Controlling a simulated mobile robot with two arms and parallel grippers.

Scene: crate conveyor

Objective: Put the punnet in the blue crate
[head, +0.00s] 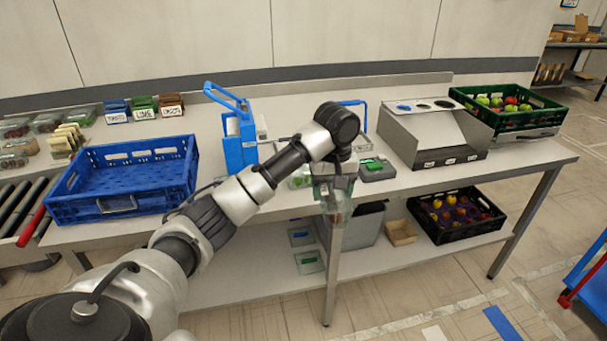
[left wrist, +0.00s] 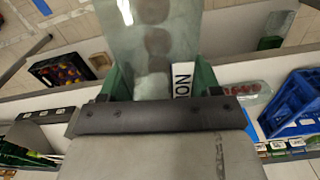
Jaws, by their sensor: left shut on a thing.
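The blue crate (head: 124,206) stands empty on the left of the bench in the head view. My left gripper (head: 334,190) is right of it, just off the bench's front edge, pointing down. It is shut on a clear punnet (head: 338,217), which hangs below the fingers. In the left wrist view the punnet (left wrist: 155,40) shows dim brownish round contents and a white label (left wrist: 182,82) with dark letters, between the green fingers (left wrist: 162,80). Its far end is cut off by the frame. My right gripper is not in view.
A blue-framed device (head: 240,140) stands between crate and arm. A steel box (head: 430,140) and a green produce crate (head: 510,115) are at right. Small labelled bins (head: 143,108) and other punnets (head: 47,122) are behind the blue crate. A black crate (head: 455,215) is on the lower shelf.

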